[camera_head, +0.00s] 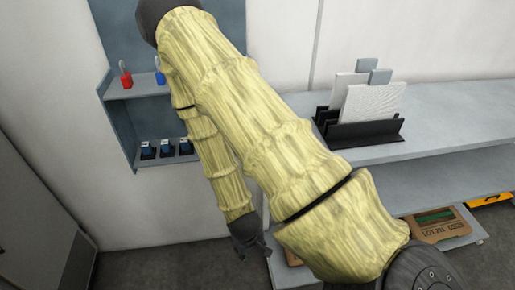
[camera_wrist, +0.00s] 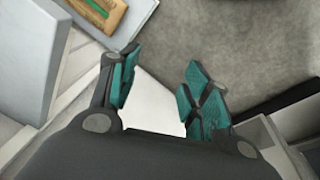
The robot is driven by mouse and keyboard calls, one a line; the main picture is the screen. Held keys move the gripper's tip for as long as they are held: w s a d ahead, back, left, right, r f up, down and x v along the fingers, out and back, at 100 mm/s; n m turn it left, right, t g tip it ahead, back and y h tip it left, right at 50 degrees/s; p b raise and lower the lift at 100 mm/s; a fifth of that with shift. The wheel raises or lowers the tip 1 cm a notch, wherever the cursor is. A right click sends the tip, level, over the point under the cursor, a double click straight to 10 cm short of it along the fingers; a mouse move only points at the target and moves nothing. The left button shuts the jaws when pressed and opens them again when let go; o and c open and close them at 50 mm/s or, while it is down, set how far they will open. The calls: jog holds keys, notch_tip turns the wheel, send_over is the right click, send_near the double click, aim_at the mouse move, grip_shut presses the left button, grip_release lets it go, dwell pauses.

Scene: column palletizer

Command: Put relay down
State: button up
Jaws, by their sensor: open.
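My gripper (camera_head: 250,250) hangs low in front of the wall, below the wall cabinet and left of the grey bench. In the wrist view my gripper (camera_wrist: 160,78) is open, with its teal-padded fingers apart and nothing held between them. Three small blue blocks that look like relays stand in black holders on the cabinet's lower shelf: a left one (camera_head: 148,150), a middle one (camera_head: 167,148) and a right one (camera_head: 186,147). They are above and left of my gripper, clear of it. No relay shows in the wrist view.
The blue-grey wall cabinet (camera_head: 119,138) also holds a red padlock (camera_head: 126,79) and a blue padlock (camera_head: 160,77). A black rack (camera_head: 365,132) with white panels stands on the bench (camera_head: 440,138). A brown box (camera_head: 438,226) sits on a lower shelf. Grey floor (camera_wrist: 230,40) is open beneath.

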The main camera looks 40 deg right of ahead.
jog(key=s+a+f+y, duration=0.1)
jog(key=s+a+f, duration=0.2)
jog(key=s+f, duration=0.1)
jog(key=s+a+f+n+g, duration=0.1)
jog(key=s+a+f, duration=0.2)
jog(key=s, duration=0.4)
jog(key=shift+a+f+y, duration=0.3)
jog(key=shift+f+y, duration=0.05)
jog(key=shift+y, duration=0.05)
jog(key=shift+d, duration=0.1)
